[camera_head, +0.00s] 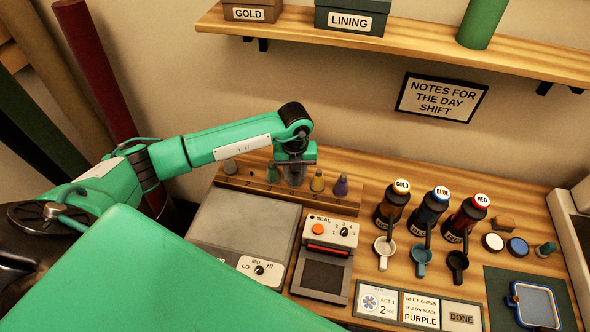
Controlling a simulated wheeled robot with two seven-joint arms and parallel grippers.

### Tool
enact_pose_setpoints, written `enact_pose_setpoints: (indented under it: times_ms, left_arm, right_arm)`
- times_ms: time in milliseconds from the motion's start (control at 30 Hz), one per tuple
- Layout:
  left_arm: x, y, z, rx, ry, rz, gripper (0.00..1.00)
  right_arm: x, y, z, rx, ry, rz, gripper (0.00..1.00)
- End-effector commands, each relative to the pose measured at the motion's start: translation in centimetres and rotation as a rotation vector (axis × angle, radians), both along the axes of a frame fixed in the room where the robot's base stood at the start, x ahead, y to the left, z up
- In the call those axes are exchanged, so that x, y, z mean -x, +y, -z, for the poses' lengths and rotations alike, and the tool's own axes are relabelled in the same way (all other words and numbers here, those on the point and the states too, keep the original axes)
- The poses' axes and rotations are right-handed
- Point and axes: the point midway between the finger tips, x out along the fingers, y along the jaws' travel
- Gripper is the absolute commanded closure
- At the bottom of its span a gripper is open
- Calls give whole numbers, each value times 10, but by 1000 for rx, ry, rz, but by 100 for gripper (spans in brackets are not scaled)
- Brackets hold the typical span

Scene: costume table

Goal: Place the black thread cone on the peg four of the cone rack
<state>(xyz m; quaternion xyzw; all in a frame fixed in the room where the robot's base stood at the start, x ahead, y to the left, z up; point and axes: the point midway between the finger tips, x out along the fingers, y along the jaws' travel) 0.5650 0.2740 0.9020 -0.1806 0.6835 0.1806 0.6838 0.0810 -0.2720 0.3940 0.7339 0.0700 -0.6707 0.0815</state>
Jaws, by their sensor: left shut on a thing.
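The wooden cone rack (240,184) stands at the back of the table against the wall. A pale cone (230,166), a green cone (272,173), a yellow cone (318,181) and a purple cone (341,186) are on it. My left gripper (294,176) points down over the rack between the green and yellow cones. It is shut on a dark, greyish thing, probably the black thread cone, mostly hidden by the fingers. I cannot tell whether that thing touches a peg. Peg numbers are not readable. My right gripper is not in view.
In front of the rack are a grey plate (240,232) with a dial and a sealer (325,260). Gold, blue and red bottles (434,210) stand right, with scoops before them. A card (420,309) lists colours. A shelf (400,42) overhangs the back.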

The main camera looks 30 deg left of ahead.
Motion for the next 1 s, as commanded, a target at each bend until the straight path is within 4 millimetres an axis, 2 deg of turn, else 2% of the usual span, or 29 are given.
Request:
enact_pose_setpoints:
  times_ms: [200,233,300,333,533,733,867,1000]
  left_arm:
    - [0,0,5,0,0,0,89]
    - [0,0,3,0,0,0,61]
    - [0,0,3,0,0,0,47]
    - [0,0,3,0,0,0,45]
    - [0,0,2,0,0,0,45]
    - [-1,0,-5,1,-2,0,45]
    - [-1,0,-26,1,-5,2,45]
    - [-2,0,-58,1,-6,1,45]
  right_arm:
    - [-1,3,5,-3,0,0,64]
    - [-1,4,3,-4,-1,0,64]
    - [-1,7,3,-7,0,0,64]
    - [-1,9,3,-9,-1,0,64]
    - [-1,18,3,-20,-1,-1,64]
    - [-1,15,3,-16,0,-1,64]
    - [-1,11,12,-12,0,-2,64]
    - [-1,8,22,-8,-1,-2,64]
